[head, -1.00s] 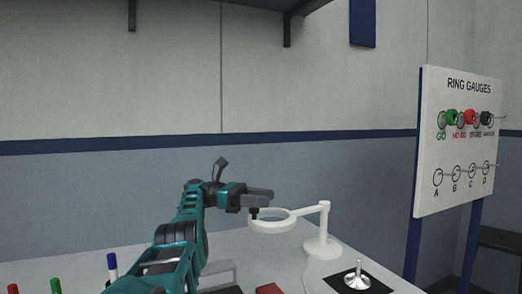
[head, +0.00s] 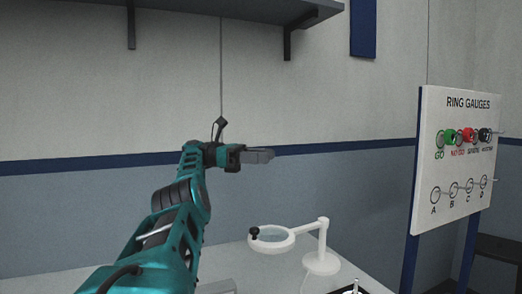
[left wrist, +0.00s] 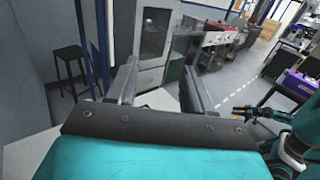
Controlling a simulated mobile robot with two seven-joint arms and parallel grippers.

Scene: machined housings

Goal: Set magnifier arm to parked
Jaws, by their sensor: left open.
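The white magnifier arm (head: 305,231) stands on a round base with a short post, in the lower middle of the head view. Its ring lens (head: 271,238) points left from the post, with a black knob (head: 254,231) on the ring's far left edge. My left gripper (head: 272,156) is open and empty, well above the ring and apart from it. Its two fingers also show in the left wrist view (left wrist: 160,88), with nothing between them. A teal arm of mine and what looks like my right gripper (left wrist: 242,111) show at the right of that view; its jaws are unclear.
A ring gauge board (head: 455,160) on blue legs stands at the right. A dark shelf (head: 220,15) hangs on the wall above. A black pad (head: 362,284) with a metal piece lies at the bottom edge.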

